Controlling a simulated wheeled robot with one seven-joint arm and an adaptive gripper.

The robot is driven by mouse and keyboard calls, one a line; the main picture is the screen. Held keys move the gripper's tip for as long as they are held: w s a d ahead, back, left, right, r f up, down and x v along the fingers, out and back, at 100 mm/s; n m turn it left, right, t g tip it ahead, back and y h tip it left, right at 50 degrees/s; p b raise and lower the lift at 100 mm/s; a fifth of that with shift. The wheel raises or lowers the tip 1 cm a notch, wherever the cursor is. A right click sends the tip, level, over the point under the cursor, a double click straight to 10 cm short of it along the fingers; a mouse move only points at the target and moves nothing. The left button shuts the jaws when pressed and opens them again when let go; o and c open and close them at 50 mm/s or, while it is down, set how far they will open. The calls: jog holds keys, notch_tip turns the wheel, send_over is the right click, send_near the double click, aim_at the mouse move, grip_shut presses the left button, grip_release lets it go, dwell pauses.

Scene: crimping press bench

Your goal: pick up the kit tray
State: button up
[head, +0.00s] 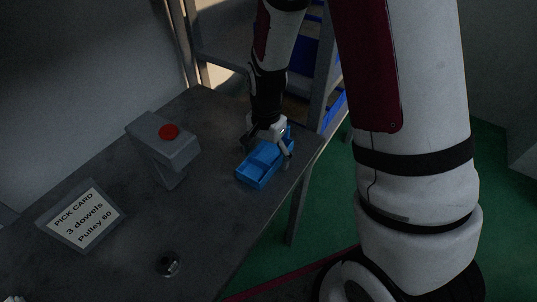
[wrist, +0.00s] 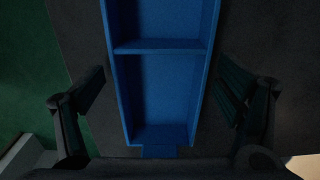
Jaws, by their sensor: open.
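The kit tray (head: 257,175) is a blue open box with compartments. It rests on the grey bench near the bench's right edge in the head view. In the wrist view the kit tray (wrist: 163,47) runs from the top down the middle, with a cross divider, and its visible compartments look empty. My gripper (head: 268,150) is over the tray's far part in the head view. In the wrist view my gripper (wrist: 165,100) is open, with one finger on each side of the tray and a gap to each wall. The tray's far end is partly hidden by my gripper in the head view.
A grey press-like block with a red button (head: 169,131) stands left of the tray. A pick card (head: 81,214) reading "3 dowels, Pulley 60" and a small dark round part (head: 168,264) are on the bench (head: 215,225). A rack with blue bins (head: 308,50) stands behind.

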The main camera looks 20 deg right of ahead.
aim_at(266, 161)
jog(key=c, duration=1.3)
jog(key=shift+r, duration=0.15)
jog(key=shift+r, duration=0.6)
notch_tip(266, 161, up, 2)
jog(key=shift+w+r, duration=0.1)
jog(key=shift+r, duration=0.1)
jog(key=s, duration=0.7)
jog(key=s+r, duration=0.1)
jog(key=s, duration=0.3)
jog(key=shift+s+d, duration=0.15)
jog(key=shift+s, duration=0.05)
jog(key=shift+s+d+r+p, duration=0.1)
jog(key=shift+s+p, duration=2.3)
jog(key=shift+p, duration=0.7)
